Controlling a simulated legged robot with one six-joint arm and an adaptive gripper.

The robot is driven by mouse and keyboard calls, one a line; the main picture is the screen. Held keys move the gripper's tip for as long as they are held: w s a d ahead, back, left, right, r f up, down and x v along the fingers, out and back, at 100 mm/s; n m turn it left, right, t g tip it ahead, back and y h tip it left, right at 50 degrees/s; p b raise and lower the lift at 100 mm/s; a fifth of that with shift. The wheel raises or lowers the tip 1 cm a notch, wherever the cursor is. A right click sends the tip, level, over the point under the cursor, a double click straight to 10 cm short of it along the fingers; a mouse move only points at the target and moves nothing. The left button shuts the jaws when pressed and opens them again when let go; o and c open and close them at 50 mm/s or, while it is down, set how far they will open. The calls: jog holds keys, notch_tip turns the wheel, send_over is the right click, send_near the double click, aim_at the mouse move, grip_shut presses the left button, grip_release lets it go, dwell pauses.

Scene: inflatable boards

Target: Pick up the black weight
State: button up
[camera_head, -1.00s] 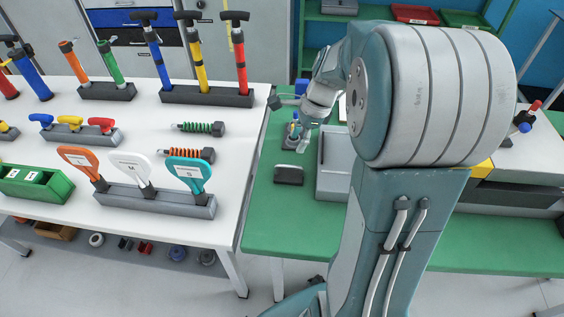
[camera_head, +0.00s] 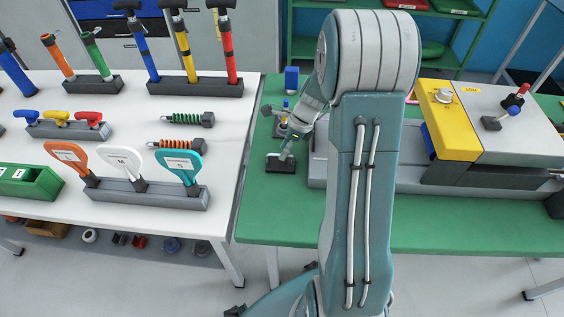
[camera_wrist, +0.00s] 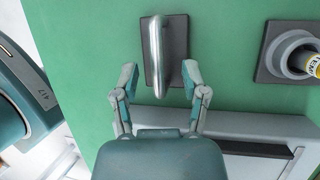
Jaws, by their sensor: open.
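The black weight looks to be the dark rectangular block (camera_head: 279,167) lying on the green table near its left edge. In the wrist view its dark plate (camera_wrist: 176,47) carries a curved grey metal handle (camera_wrist: 157,60). My gripper (camera_wrist: 159,75) is open, with one finger on each side of the handle's near end and a gap to both. The fingers overlap the block's near part in the picture; their height above it is hard to tell. In the head view my gripper (camera_head: 285,153) is at the block, and the fingertips are small there.
A grey socket holding a yellow-labelled cylinder (camera_wrist: 299,61) stands right of the block in the wrist view. A grey case (camera_wrist: 255,145) lies close on the near right. A yellow and grey machine (camera_head: 450,130) fills the table's right. The white table (camera_head: 120,125) holds tools.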

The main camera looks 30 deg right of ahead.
aim_at(274, 165)
jog(key=shift+w+a+f, duration=0.1)
jog(key=shift+a+f, duration=0.8)
jog(key=shift+f, duration=0.1)
jog(key=shift+d, duration=0.4)
grip_shut()
jog(key=shift+a+r, duration=0.1)
jog(key=shift+a, duration=0.15)
